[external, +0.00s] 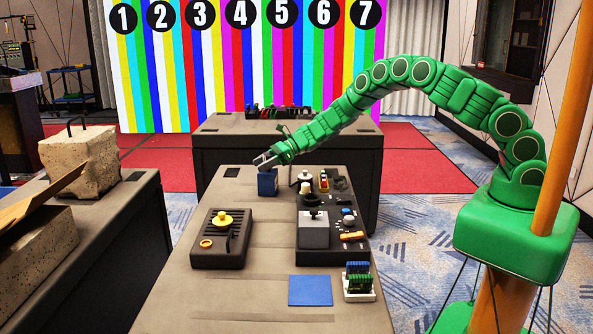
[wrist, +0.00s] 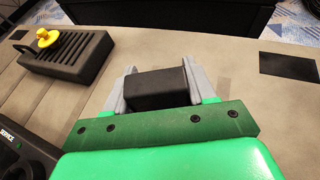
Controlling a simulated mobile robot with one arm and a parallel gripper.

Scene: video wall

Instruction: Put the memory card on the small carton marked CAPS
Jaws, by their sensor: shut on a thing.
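My gripper (external: 268,160) reaches over the far end of the near table. Its grey fingers (wrist: 148,90) are shut on a small block (external: 267,184), which shows blue in the external view and as a dark, nearly black box (wrist: 157,88) in the wrist view. I cannot tell whether the block touches the tabletop. No marking on it is readable, so I cannot tell whether it is the memory card. A white rack (external: 361,296) with upright green and blue cards (external: 358,276) stands at the table's near right. No CAPS lettering is readable anywhere, so the carton is not identified.
A black box with a yellow knob (external: 222,219) sits left on the table, also in the wrist view (wrist: 47,37). A control console (external: 330,253) with knobs and levers lies along the right. A blue square (external: 310,290) lies flat near the front.

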